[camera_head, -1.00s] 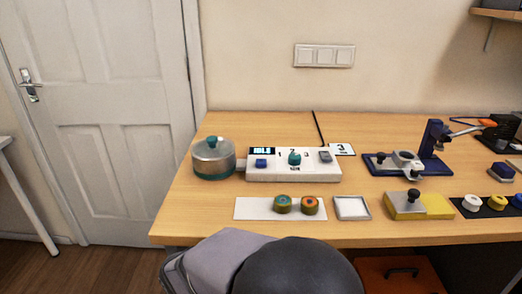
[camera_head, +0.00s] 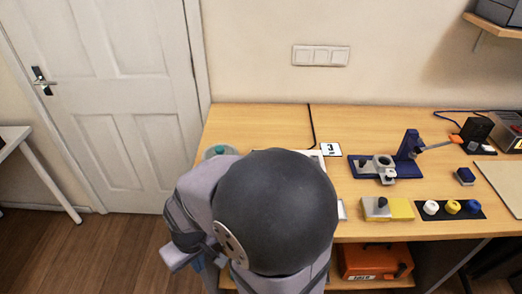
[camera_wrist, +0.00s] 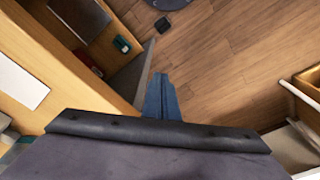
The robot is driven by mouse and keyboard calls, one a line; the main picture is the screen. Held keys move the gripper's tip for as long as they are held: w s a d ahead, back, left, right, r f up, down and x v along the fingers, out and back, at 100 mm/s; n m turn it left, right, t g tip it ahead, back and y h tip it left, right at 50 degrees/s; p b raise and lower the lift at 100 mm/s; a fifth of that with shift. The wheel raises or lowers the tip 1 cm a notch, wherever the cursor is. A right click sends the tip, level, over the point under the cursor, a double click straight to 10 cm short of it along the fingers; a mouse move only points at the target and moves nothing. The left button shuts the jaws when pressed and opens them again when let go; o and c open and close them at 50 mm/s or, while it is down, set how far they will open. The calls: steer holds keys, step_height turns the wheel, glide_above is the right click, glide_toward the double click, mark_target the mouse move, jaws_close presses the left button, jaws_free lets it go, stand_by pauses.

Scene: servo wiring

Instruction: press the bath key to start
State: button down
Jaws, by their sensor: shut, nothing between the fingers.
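The white control box with the keys is almost wholly hidden behind my arm in the head view; only a small part of its right end (camera_head: 316,157) shows. Its keys, knob and display cannot be seen now. The round metal pot (camera_head: 220,150) beside it shows only its upper part with a teal knob. My gripper shows in the wrist view as blue fingers (camera_wrist: 162,98), shut and empty, pointing down over the wooden floor. It is off the front of the table, apart from the box.
A card marked 3 (camera_head: 330,149) lies behind the box. A blue press stand (camera_head: 385,170), a yellow block with a grey plate (camera_head: 400,208) and a dark strip with coloured caps (camera_head: 450,210) stand to the right. An orange box (camera_head: 375,262) is under the table.

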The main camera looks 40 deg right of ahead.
steer(key=w+d+r+m+p, duration=0.2)
steer(key=r+p, duration=0.7)
steer(key=w+d+r+m+p, duration=0.2)
steer(key=d+r+p, duration=0.1)
steer(key=r+p, duration=0.5)
steer(key=w+d+r+m+t+y, duration=0.1)
steer(key=w+d+m+t+y, duration=0.1)
steer(key=d+m, duration=0.6)
steer(key=w+d+r+m+t+y+p, duration=0.1)
steer(key=d+m+t, duration=0.3)
steer(key=d+m, duration=0.5)
steer(key=w+d+y, duration=0.1)
steer(key=d, duration=0.8)
steer(key=shift+d+m+t, duration=0.25)
steer(key=shift+m+t, duration=0.05)
steer(key=shift+t, duration=0.1)
steer(key=shift+w+f, duration=0.1)
step_height(320, 180, down, 9)
steer(key=b, duration=0.6)
steer(key=shift+r, duration=0.2)
steer(key=shift+f, duration=0.15)
steer(key=shift+f+b, duration=0.3)
steer(key=shift+b, duration=0.15)
